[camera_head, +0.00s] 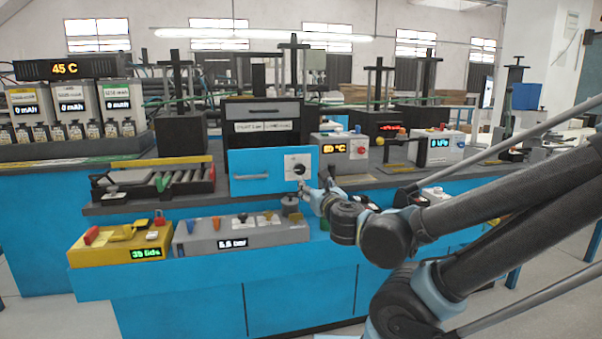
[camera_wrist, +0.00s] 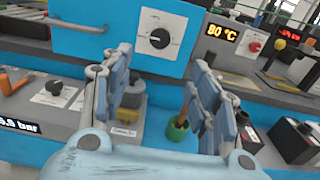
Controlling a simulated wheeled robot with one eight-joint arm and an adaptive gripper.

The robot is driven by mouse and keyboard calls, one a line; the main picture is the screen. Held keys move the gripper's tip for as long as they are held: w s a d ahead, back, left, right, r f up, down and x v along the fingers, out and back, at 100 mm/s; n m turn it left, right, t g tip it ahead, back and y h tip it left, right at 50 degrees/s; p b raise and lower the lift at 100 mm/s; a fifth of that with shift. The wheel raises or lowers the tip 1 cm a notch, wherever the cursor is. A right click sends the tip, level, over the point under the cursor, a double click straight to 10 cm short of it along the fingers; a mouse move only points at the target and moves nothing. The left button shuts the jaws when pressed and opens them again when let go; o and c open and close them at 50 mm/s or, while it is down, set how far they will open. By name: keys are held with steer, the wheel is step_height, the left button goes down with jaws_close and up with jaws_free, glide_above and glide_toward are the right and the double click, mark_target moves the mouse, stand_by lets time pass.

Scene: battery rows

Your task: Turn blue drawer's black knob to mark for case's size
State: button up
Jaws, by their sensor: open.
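The blue drawer (camera_head: 247,172) is in the head view's middle, with a grey handle on its front. Its black knob (camera_head: 299,169) sits on a white plate at the right of that front. In the wrist view the knob (camera_wrist: 159,38) shows a light pointer line, and the plate (camera_wrist: 160,20) carries small marks too blurred to read. My gripper (camera_wrist: 165,85) is open and empty, its fingers apart below the knob and not touching it. In the head view my gripper (camera_head: 310,190) is just below and right of the knob. I cannot identify the case.
A box reading 80 °C (camera_wrist: 235,38) stands right of the drawer. Below are a grey unit with a bar display (camera_head: 240,237), a yellow unit reading 35 lids (camera_head: 120,241) and a green-based cup (camera_wrist: 177,128). A battery rack (camera_head: 150,183) lies left.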

mark_target(300, 169)
steer(key=shift+x, duration=8.55)
steer(key=c, duration=1.1)
